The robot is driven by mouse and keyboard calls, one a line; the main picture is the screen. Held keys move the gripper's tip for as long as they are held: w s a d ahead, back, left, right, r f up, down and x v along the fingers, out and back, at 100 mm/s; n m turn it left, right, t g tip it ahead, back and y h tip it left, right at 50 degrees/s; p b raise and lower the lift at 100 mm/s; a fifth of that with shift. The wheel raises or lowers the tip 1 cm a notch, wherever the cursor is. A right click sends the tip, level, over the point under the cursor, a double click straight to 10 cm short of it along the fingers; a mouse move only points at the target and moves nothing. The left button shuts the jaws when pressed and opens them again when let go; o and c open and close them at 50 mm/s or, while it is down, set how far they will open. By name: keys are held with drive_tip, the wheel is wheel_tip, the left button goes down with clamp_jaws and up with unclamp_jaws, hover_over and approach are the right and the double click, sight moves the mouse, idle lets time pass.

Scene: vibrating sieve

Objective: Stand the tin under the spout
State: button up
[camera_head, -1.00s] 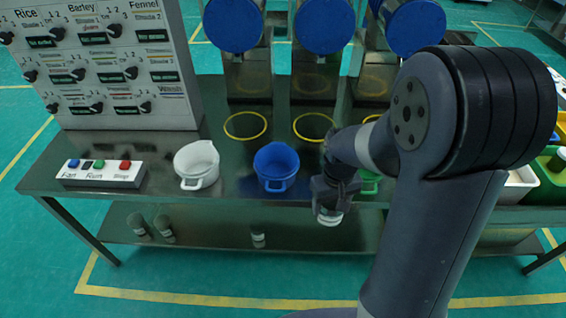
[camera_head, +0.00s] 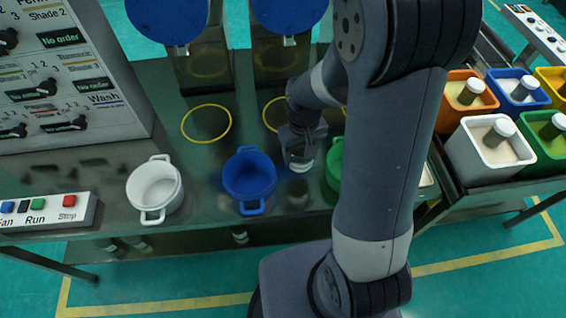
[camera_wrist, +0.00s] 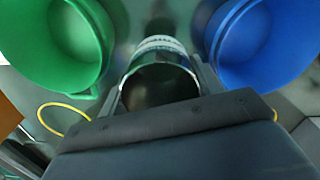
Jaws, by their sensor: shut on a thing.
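My gripper (camera_head: 300,160) is shut on a small tin. The tin (camera_wrist: 160,80) shows between the two fingers in the wrist view, its dark open mouth toward the camera and a pale band at its rim. In the head view only the tin's pale end (camera_head: 300,167) shows below the gripper, over the table between the blue pot and the green pot.
A white pot (camera_head: 154,187), a blue pot (camera_head: 249,180) and a green pot (camera_head: 334,165) stand along the front edge. A button box (camera_head: 45,212) and a dial panel (camera_head: 75,75) are at left. Coloured bins (camera_head: 488,150) stand at right. The left ring is empty.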

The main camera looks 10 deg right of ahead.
sight(300, 155)
drive_tip(key=shift+f, duration=3.5)
drive_tip(key=shift+f, duration=0.15)
drive_tip(key=o, duration=1)
